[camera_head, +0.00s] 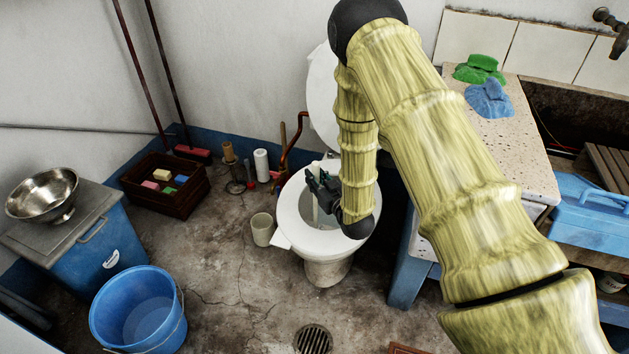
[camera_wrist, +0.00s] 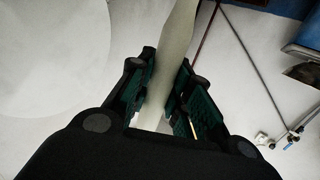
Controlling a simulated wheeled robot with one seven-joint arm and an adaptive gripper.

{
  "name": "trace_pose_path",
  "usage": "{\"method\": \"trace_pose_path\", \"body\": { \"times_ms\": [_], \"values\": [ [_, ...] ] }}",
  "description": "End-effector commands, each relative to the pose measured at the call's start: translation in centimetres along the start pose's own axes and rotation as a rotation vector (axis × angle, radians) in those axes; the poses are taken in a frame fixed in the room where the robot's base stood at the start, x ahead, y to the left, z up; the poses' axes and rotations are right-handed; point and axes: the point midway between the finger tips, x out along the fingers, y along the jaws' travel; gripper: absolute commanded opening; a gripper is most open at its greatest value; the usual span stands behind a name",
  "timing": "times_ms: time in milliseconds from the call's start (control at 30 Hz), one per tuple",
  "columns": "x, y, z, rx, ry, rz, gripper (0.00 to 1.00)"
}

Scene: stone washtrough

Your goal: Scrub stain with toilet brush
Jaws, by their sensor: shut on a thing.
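My gripper (camera_head: 322,190) is over the toilet bowl (camera_head: 287,212), its fingers pointing left. In the wrist view my gripper (camera_wrist: 165,95) is shut on a pale, whitish handle (camera_wrist: 175,40), which passes between the two dark green finger pads. In the head view a short pale length of this handle (camera_head: 315,212) shows at the fingers and points down into the bowl. The brush head cannot be made out. The toilet's raised lid (camera_head: 322,95) is partly behind my arm. I cannot make out a stain; my arm and gripper cover part of the bowl.
A beige cup (camera_head: 262,230) stands on the floor left of the toilet. A wooden crate (camera_head: 190,205) with sponges, a white roll (camera_head: 261,165) and a blue bucket (camera_head: 137,310) are further left. A speckled counter (camera_head: 515,150) with green and blue cloths stands right. A floor drain (camera_head: 312,340) lies in front.

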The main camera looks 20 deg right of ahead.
Motion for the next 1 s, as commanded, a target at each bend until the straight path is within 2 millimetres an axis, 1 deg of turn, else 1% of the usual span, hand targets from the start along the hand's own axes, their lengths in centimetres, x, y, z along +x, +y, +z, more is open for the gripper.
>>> {"method": "trace_pose_path", "body": {
  "times_ms": [600,1000],
  "values": [
    [1.9,2.1,-0.2,-0.001,0.001,0.000,0.00],
    [2.2,2.4,-0.2,-0.001,-0.001,0.000,0.00]
  ]
}}
